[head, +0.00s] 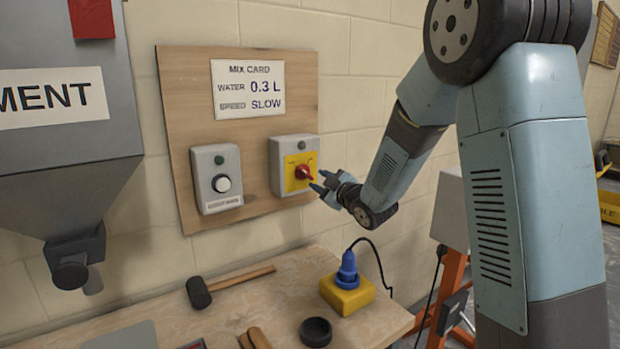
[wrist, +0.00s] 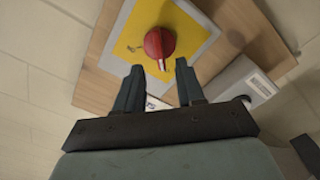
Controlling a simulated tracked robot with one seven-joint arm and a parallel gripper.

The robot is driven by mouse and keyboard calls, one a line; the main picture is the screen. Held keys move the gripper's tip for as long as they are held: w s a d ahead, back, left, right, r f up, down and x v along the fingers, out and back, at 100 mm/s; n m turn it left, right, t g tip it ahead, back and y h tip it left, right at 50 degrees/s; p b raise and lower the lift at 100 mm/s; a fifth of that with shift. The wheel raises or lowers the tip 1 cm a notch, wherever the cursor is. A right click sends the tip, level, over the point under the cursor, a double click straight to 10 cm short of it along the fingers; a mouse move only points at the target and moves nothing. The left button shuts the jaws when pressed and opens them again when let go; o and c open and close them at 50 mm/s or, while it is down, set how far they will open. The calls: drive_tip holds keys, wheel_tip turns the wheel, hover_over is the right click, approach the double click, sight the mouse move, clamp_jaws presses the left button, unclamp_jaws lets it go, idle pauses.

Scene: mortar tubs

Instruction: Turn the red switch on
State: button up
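The red switch (head: 304,174) is a rotary knob on a yellow plate (head: 293,183), on a grey box (head: 283,146) fixed to the wooden wall board. I cannot tell which position the knob is in.
A second grey box (head: 218,180) with a white knob is left on the board, below a mix card (head: 248,88). A cement hopper (head: 60,130) hangs left.

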sight(308, 175)
drive_tip(key=shift+x, duration=2.7)
clamp_jaws()
